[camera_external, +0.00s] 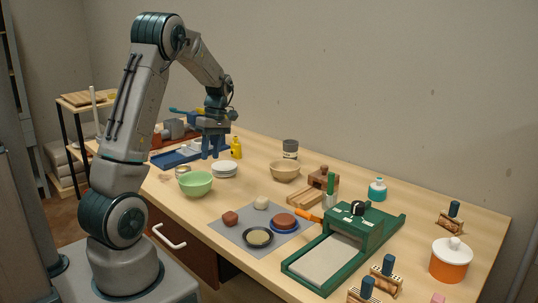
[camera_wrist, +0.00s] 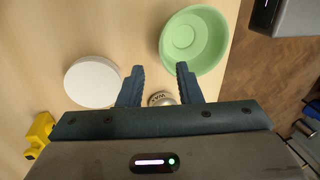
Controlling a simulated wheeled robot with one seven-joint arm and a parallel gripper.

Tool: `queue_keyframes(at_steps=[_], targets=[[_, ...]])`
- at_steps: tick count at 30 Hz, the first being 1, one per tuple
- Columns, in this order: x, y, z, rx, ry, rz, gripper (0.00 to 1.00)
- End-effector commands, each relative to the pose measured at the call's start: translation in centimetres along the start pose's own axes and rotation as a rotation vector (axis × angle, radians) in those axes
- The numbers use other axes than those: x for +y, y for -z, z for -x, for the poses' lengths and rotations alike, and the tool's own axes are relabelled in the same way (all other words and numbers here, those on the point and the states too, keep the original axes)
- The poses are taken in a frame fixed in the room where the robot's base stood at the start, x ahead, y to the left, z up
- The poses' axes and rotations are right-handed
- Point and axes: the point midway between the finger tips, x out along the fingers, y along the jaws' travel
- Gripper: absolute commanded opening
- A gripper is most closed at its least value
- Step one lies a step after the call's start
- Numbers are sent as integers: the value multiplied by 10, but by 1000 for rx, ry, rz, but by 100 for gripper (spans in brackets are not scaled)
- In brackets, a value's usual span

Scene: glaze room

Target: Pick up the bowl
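A light green bowl (camera_external: 196,184) stands upright near the table's front edge in the external view. It also shows in the wrist view (camera_wrist: 195,40), at upper right, and looks empty. A second, tan bowl (camera_external: 285,172) stands farther right, in the middle of the table. My gripper (camera_external: 214,152) points down above the table, behind the green bowl in the external view. In the wrist view my gripper (camera_wrist: 159,70) has its two fingers apart with nothing between their tips.
A small round tin (camera_wrist: 162,99) lies below my fingers in the wrist view. A yellow bottle (camera_external: 236,148) is nearby. A grey mat (camera_external: 233,238) with several clay pieces and a green press (camera_external: 345,245) are farther right.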

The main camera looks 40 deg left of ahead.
Motion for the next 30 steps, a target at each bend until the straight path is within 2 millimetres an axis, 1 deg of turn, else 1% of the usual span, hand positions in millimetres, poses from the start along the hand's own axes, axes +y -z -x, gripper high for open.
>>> queue_keyframes(at_steps=[1,3,11,18,22,28,29,30], targets=[[-1,0,-9,-2,4,0,32],[0,0,-18,-1,2,0,32],[-2,-1,-38,-2,3,-1,32],[-4,-3,-72,-1,1,-1,32],[-4,-3,-80,0,-1,-1,32],[-4,-3,-80,0,-2,-2,32],[-4,-3,-80,0,-2,-2,23],[-4,-3,-80,0,-2,-2,12]])
